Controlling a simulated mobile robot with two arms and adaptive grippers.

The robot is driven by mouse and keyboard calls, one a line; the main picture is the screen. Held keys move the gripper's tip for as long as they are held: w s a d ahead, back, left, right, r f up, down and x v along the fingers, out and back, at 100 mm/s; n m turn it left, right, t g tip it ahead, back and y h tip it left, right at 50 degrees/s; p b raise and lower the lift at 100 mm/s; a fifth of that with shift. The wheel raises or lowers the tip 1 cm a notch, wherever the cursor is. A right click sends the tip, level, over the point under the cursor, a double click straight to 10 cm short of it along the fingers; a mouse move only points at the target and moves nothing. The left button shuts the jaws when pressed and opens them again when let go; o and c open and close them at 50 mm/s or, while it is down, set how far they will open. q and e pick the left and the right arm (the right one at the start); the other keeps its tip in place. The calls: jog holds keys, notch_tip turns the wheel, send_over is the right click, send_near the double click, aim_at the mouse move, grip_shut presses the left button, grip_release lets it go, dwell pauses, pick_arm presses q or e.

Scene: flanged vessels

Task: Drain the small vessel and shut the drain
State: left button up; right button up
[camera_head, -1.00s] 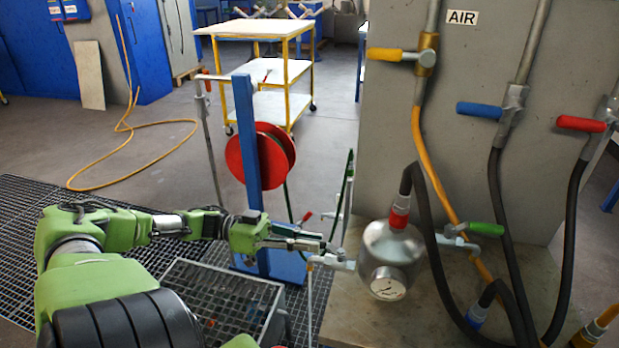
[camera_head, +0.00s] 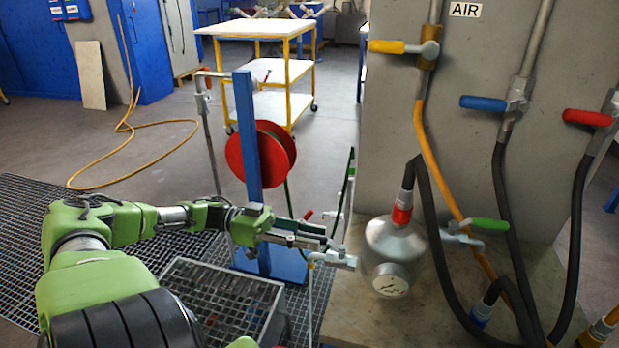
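The small vessel (camera_head: 393,243) is a silver tank with a round gauge (camera_head: 389,280) facing me and a red collar (camera_head: 402,209) under a black hose. Its drain valve (camera_head: 337,261) sticks out to the left, low on the vessel, with a small yellow part at its left end and a thin pipe running down. My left gripper (camera_head: 323,238) is just above and left of this valve. Its two fingers look apart, with nothing seen between them. The drain handle's exact position is hard to make out.
A green-handled valve (camera_head: 488,225) is on the vessel's right. Yellow (camera_head: 400,47), blue (camera_head: 482,103) and red (camera_head: 587,118) handles sit on the grey panel. A grated bin (camera_head: 215,305) and a red hose reel (camera_head: 274,153) on a blue post stand near my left arm.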

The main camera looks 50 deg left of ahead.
pick_arm(q)
jog(key=shift+s, duration=0.1)
jog(key=v, duration=1.2)
dwell(0.4)
